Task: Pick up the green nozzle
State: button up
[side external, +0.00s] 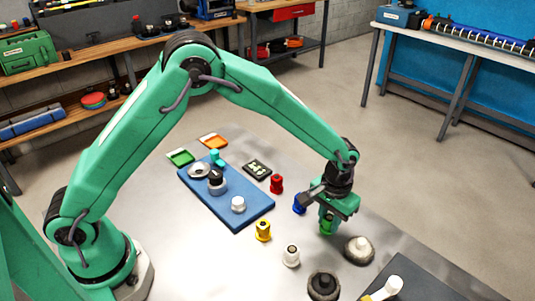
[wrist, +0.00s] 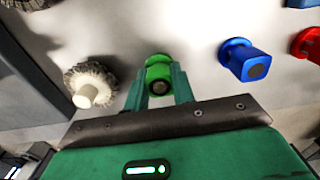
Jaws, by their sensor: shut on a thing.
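The green nozzle (wrist: 159,72) sits between the two fingers of my gripper (wrist: 159,88) in the wrist view. The fingers are shut on it, one at each side. In the side external view the green nozzle (side external: 327,224) shows under my gripper (side external: 328,216), partly hidden by the fingers. It is at or close to the tabletop; I cannot tell whether it touches.
A blue nozzle (side external: 299,204) stands just left of my gripper, with a red nozzle (side external: 276,183) beyond it. A pale brush (side external: 358,250) lies close on the right. A yellow nozzle (side external: 263,231), a white nozzle (side external: 291,256) and a dark brush (side external: 323,286) stand nearer the front.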

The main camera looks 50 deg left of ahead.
aim_at(330, 217)
jog(key=shift+r, duration=0.1)
jog(key=shift+r, duration=0.75)
notch_tip(330, 217, up, 2)
jog(key=shift+r, duration=0.2)
jog(key=s+d+r, duration=0.6)
jog(key=s+r, duration=0.1)
jog(key=s, duration=0.2)
jog(key=shift+s+d, duration=0.25)
jog(key=shift+s, duration=0.1)
jog(key=shift+a, duration=0.1)
